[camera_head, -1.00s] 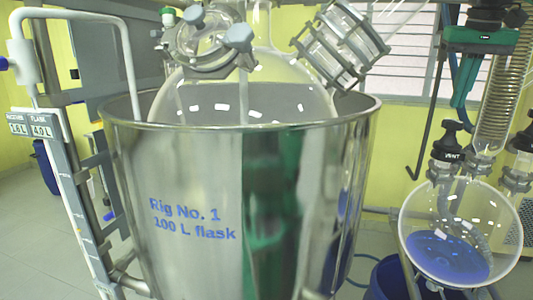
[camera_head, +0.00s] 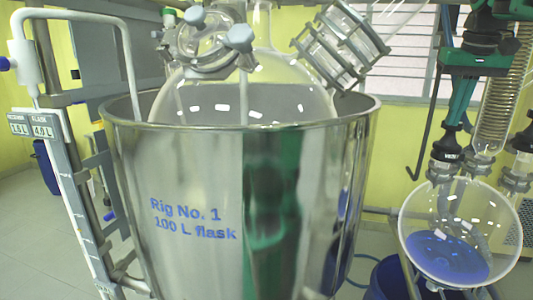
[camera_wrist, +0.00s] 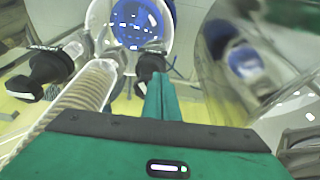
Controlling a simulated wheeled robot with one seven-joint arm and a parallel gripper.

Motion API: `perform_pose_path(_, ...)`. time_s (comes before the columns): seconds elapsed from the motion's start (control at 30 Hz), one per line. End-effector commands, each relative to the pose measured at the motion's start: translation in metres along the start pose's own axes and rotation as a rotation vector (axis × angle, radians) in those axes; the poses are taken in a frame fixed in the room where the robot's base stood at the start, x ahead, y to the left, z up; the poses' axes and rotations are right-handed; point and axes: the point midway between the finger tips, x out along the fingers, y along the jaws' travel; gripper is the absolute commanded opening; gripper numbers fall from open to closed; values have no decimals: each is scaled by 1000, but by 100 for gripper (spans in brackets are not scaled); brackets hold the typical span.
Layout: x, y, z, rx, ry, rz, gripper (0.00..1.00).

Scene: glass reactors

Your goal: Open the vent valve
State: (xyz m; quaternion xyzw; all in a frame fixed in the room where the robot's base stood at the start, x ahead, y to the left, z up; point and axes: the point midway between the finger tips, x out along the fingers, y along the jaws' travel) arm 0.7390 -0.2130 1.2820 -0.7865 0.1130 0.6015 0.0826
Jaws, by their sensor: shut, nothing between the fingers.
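The vent valve's black knob (camera_head: 447,145) stands on the neck of the round receiver flask (camera_head: 430,215), at the right in the head view. Small lettering on it is hard to read now. My green gripper (camera_head: 456,120) points down at the knob from above, with its fingertips at the knob's top. In the wrist view the shut fingers (camera_wrist: 162,85) end right at the black knob (camera_wrist: 150,64). They appear to touch or overlap it, but nothing is between them. The contact itself is partly hidden by the fingers.
A second black knob (camera_head: 524,138) stands right of the vent, also in the wrist view (camera_wrist: 50,76). A coiled glass condenser (camera_head: 496,110) rises between them. Blue liquid (camera_head: 440,258) lies in the flask. The large steel vessel (camera_head: 190,180) fills the middle.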

Motion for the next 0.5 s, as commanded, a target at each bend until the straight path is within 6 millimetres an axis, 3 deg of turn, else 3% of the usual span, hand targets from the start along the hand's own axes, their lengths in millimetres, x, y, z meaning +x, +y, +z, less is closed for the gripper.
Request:
perform_pose_path(0.03,12,0,5,1,-34,-2,0)
perform_pose_path(0.5,8,5,4,2,-20,-1,0)
